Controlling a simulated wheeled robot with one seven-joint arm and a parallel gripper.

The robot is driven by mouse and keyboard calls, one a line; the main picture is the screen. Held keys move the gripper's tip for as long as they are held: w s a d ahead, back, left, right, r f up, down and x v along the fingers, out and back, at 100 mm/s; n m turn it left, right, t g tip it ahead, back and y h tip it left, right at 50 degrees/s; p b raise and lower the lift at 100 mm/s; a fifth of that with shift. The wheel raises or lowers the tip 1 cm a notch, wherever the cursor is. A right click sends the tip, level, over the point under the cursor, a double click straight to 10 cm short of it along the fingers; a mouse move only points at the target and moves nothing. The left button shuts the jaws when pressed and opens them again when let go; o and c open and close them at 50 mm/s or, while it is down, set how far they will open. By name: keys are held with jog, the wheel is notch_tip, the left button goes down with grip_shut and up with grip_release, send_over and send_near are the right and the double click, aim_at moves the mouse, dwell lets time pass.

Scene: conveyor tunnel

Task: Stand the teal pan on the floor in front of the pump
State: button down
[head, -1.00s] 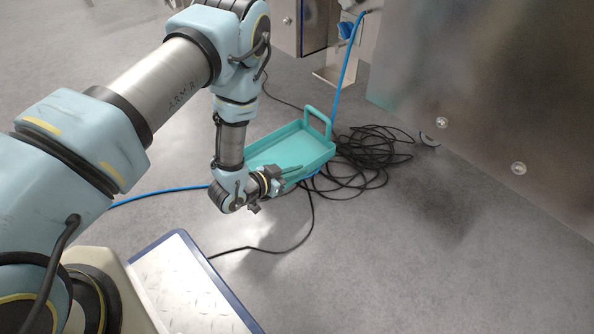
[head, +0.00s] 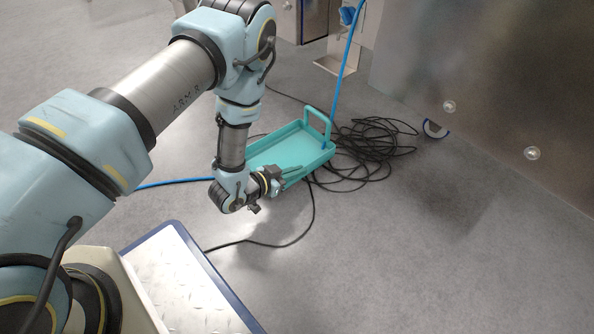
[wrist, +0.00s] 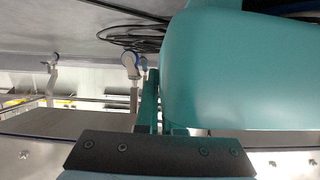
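The teal pan (head: 288,152) is a shallow rectangular tray with a raised loop handle at its far end. It hangs level off the end of my arm, seemingly above the floor, and its height is hard to judge. My gripper (head: 287,174) is shut on the pan's near end; the exact grip is hidden. I cannot identify the pump for sure; a blue fitting with a metal bracket (head: 335,63) stands at the top.
A heap of black cable (head: 378,148) lies behind and right of the pan. A blue hose (head: 352,45) drops from the top. A large metal panel (head: 490,70) stands at the right. Open grey floor (head: 400,260) lies in front right.

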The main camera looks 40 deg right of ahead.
jog(key=shift+f, duration=0.4)
jog(key=c, duration=1)
grip_release()
jog(key=shift+o, duration=0.2)
